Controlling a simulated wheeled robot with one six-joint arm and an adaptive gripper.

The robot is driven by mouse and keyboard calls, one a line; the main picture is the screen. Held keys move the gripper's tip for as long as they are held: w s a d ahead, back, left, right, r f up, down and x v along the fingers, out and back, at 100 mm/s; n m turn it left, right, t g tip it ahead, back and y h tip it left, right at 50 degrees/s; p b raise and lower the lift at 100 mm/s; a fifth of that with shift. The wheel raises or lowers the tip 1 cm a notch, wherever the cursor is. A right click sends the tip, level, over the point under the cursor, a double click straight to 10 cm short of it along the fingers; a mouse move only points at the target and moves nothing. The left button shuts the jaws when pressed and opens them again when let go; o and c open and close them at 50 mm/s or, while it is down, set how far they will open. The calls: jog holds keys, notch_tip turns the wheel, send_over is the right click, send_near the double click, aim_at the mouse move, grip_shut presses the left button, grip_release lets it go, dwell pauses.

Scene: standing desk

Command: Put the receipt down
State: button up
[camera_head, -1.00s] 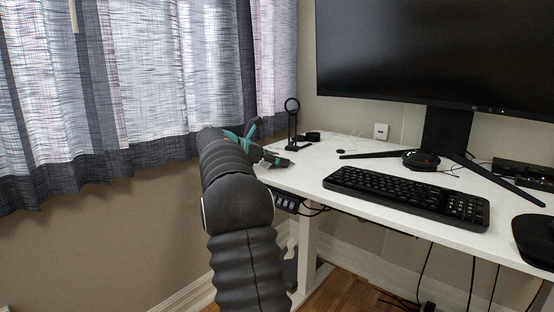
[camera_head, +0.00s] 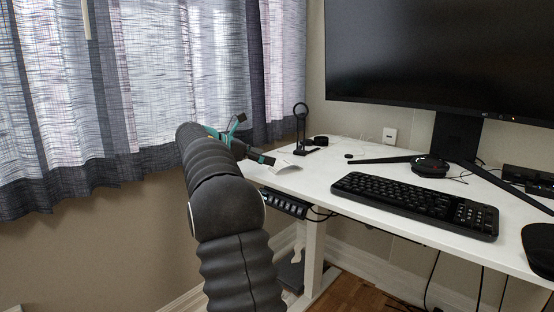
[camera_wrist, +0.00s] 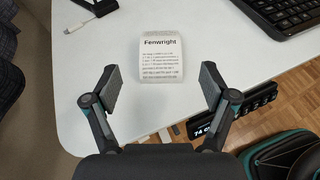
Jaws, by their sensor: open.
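The receipt is a small white paper with "Fenwright" and lines of print. It lies on the white desk near its front left corner, in the wrist view (camera_wrist: 162,62) and in the head view (camera_head: 284,169). My gripper (camera_wrist: 162,88) is open, with its fingers spread wide on either side of the receipt's lower end and apart from it. In the head view my gripper (camera_head: 254,140) is at the desk's left end, beside the receipt. Its fingers are partly hidden by my arm.
The white desk (camera_head: 330,168) holds a black keyboard (camera_head: 415,203), a black stand (camera_head: 301,130) and a monitor (camera_head: 440,60). A control panel (camera_head: 284,203) hangs under the front edge. A curtain (camera_head: 150,100) is behind my arm. Desk between receipt and keyboard is clear.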

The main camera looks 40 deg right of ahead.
jog(key=v, duration=0.3)
jog(key=shift+w+a+r, duration=0.1)
jog(key=shift+a+r, duration=0.05)
jog(key=shift+a, duration=0.2)
jog(key=s+a+f+m+t+y, duration=0.2)
jog(key=s+a+m+t+y, duration=0.1)
jog(key=s+a, duration=0.55)
jog(key=s+a+f+m+t+y, duration=0.25)
jog(key=s+a, duration=0.25)
jog(key=a, duration=0.7)
jog(key=s+a+f+m+t+y, duration=0.2)
jog(key=s+a+f+m+y, duration=0.1)
jog(key=s+a+f, duration=0.3)
jog(key=s+a+f+m+t+y, duration=0.2)
jog(key=s+a+f+m+y, duration=0.2)
jog(key=s+a, duration=0.7)
notch_tip(320, 180, down, 3)
jog(key=shift+s+a+r+m, duration=0.2)
jog(key=shift+a+m, duration=0.05)
jog(key=shift+m, duration=0.8)
jog(key=shift+s, duration=0.1)
